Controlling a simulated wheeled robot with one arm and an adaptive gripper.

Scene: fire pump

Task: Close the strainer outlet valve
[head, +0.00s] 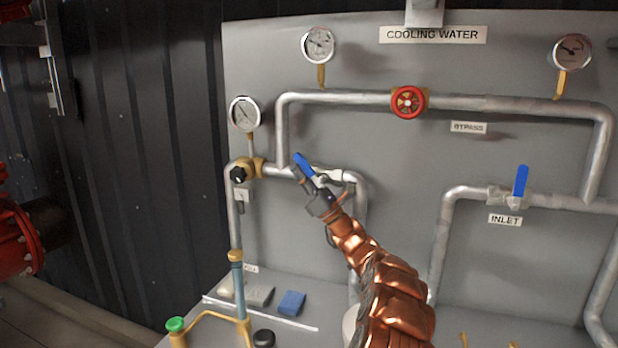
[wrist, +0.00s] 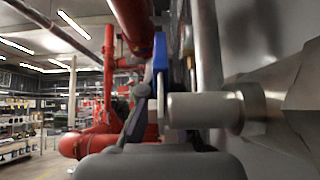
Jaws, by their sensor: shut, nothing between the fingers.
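A valve with a blue lever (head: 304,166) sits on the silver pipe left of centre in the head view. The lever tilts up and to the left. My gripper (head: 319,192) is shut and empty, right at this valve, and covers much of its body. In the wrist view the blue lever (wrist: 160,52) stands just beyond my gripper (wrist: 142,100), close to the fingers. I cannot tell whether they touch. No label for this valve is readable.
A second blue lever (head: 521,185) stands upright above the INLET label (head: 505,220). A red handwheel (head: 408,102) is on the bypass pipe above. A black knob (head: 238,174) and a gauge (head: 244,113) are left of my gripper. A blue block (head: 291,303) lies on the ledge below.

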